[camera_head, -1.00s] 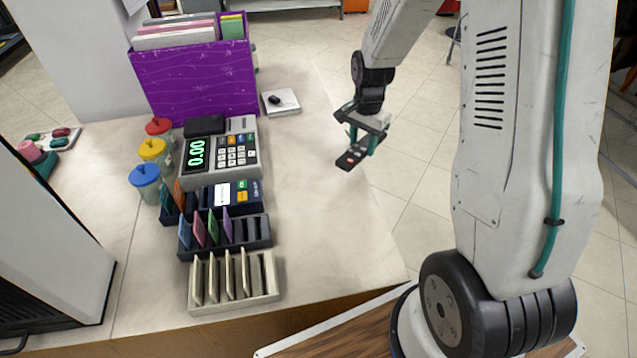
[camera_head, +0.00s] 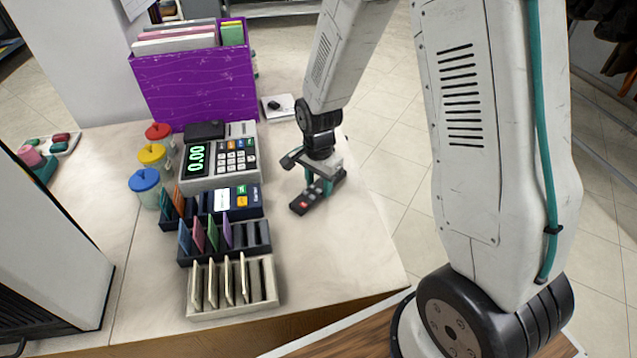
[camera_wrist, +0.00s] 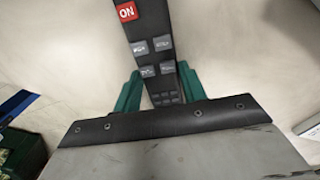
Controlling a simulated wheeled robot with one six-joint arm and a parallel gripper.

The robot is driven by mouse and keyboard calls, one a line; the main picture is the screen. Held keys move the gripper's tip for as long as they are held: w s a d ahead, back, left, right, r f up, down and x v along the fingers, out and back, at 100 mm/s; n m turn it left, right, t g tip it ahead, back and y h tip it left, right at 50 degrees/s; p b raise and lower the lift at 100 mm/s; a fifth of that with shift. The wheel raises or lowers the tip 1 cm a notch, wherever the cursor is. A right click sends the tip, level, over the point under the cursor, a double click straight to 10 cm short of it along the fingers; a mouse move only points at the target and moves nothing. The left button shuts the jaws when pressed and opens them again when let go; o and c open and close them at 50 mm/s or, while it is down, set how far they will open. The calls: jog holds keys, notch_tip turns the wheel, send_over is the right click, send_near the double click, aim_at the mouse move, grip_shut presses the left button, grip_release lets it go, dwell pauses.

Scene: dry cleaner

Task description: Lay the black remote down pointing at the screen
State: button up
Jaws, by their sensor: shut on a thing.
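The black remote (camera_head: 304,203) is held in my gripper (camera_head: 318,186) over the right half of the counter, right of the register. It looks roughly level, with its red ON button end toward the lower left in the head view. I cannot tell whether it touches the counter. In the wrist view the remote (camera_wrist: 150,42) runs up between the two green fingers of my gripper (camera_wrist: 160,90), which are shut on its sides. The register's lit display (camera_head: 196,157) reads 0.00. A large pale casing (camera_head: 50,240) stands at the left edge; I cannot tell whether it is the screen.
The register (camera_head: 222,178), a dark card tray (camera_head: 260,242) and a beige tray (camera_head: 215,308) line the counter's middle. A purple file box (camera_head: 195,88) and a white pad with a black object (camera_head: 279,108) are behind. The counter (camera_head: 330,260) is clear at front right.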

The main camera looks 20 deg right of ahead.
aim_at(319, 187)
jog(key=shift+f, duration=0.2)
jog(key=o, duration=1.1)
jog(key=shift+c, duration=0.2)
jog(key=shift+r, duration=0.1)
notch_tip(319, 187, up, 12)
jog(key=s+d+r+n, duration=0.1)
jog(key=s+r+n, duration=0.3)
jog(key=s, duration=0.4)
jog(key=s+d+r+n, duration=0.1)
jog(key=s+r+n, duration=0.3)
jog(key=s+r, duration=0.2)
jog(key=s+d+r+n+t, duration=0.1)
jog(key=s+r+n, duration=0.3)
jog(key=s, duration=0.7)
notch_tip(319, 187, up, 2)
jog(key=shift+r+n, duration=0.1)
jog(key=shift+n, duration=0.2)
